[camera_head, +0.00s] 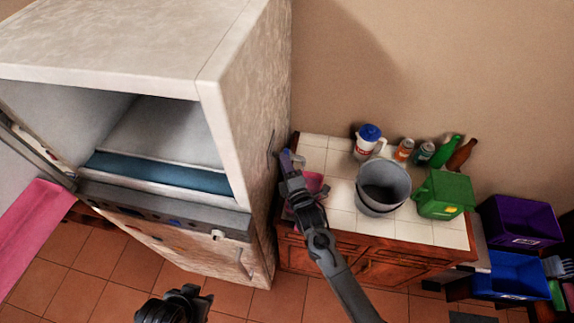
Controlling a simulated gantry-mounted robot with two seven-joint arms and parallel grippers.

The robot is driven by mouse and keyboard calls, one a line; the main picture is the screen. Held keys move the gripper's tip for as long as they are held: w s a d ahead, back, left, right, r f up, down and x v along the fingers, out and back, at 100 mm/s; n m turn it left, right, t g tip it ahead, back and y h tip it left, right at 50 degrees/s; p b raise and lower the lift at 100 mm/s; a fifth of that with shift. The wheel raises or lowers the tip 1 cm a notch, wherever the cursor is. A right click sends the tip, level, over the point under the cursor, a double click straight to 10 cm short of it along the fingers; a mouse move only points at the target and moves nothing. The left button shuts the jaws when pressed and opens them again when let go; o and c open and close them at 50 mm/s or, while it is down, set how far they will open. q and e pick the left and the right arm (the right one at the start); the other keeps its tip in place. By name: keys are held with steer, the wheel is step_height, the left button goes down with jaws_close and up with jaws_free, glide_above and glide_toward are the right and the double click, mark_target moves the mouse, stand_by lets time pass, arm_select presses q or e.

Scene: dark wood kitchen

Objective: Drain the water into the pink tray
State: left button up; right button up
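A pink tray-like thing (314,181) lies at the left end of the tiled counter, partly hidden under my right arm. Its full shape and any water in it cannot be seen. My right gripper (291,161) is above the counter's left end, beside the white cabinet. A small purplish patch shows at its fingertips; I cannot tell whether it is held. A grey bucket (383,187) stands upright on the counter to the right of my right arm. Its inside is dark, and I cannot make out water. My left gripper (196,299) is low at the bottom edge, away from the counter; its fingers are unclear.
A white jug with a blue lid (368,141), two cans (404,150), bottles (447,150) and a green container (443,195) crowd the counter. The large white cabinet (240,110) stands open at left. A pink panel (35,235) juts out there. Purple (520,222) and blue (510,274) bins stand right.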

steer(key=shift+o, duration=0.7)
steer(key=b+v, duration=0.1)
steer(key=v, duration=0.9)
steer(key=shift+s+d, duration=0.15)
steer(key=shift+s, duration=0.25)
stand_by(3.4)
